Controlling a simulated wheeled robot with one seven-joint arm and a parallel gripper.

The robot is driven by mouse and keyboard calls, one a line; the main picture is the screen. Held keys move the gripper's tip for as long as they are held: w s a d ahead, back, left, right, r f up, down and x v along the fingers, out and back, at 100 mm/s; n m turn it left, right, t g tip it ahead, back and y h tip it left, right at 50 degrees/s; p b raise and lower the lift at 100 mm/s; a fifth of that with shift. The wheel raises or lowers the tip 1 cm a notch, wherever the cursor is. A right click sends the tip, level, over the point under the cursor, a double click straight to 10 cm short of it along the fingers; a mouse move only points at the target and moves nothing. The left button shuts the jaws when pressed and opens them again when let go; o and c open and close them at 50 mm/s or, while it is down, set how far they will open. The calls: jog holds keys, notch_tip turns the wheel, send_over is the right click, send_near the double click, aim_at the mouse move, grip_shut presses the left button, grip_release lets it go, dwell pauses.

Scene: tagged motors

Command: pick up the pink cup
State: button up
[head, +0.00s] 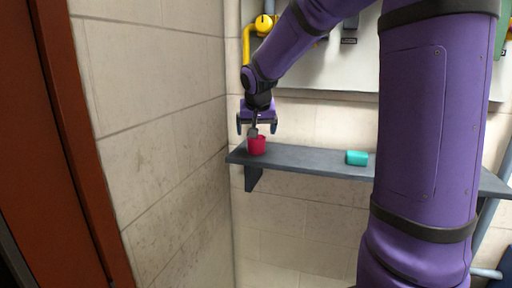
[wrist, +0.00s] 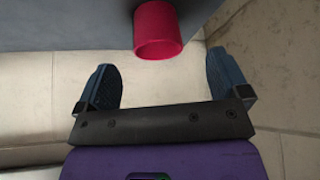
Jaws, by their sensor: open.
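The pink cup (head: 257,146) stands on the left end of a dark grey wall shelf (head: 310,162). In the wrist view the cup (wrist: 157,30) shows at the top centre, near the shelf edge, beyond my fingertips. My gripper (head: 256,127) is just above the cup in the head view. In the wrist view my gripper (wrist: 160,82) is open, with one blue finger on each side and nothing between them. The cup lies ahead of the gap between the fingers, apart from both.
A teal cup-like object (head: 357,158) lies on the shelf to the right. A block wall (head: 160,130) stands close on the left of the shelf. A yellow pipe (head: 247,45) and a pale panel (head: 330,65) are above. An orange-brown door frame (head: 75,150) is at far left.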

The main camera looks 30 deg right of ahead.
aim_at(256, 141)
jog(key=shift+d+x, duration=0.15)
jog(key=shift+x, duration=1.6)
jog(key=shift+d+x, duration=0.15)
jog(key=shift+x, duration=1.65)
jog(key=shift+w+r, duration=0.15)
jog(key=shift+r, duration=0.05)
jog(key=c, duration=1)
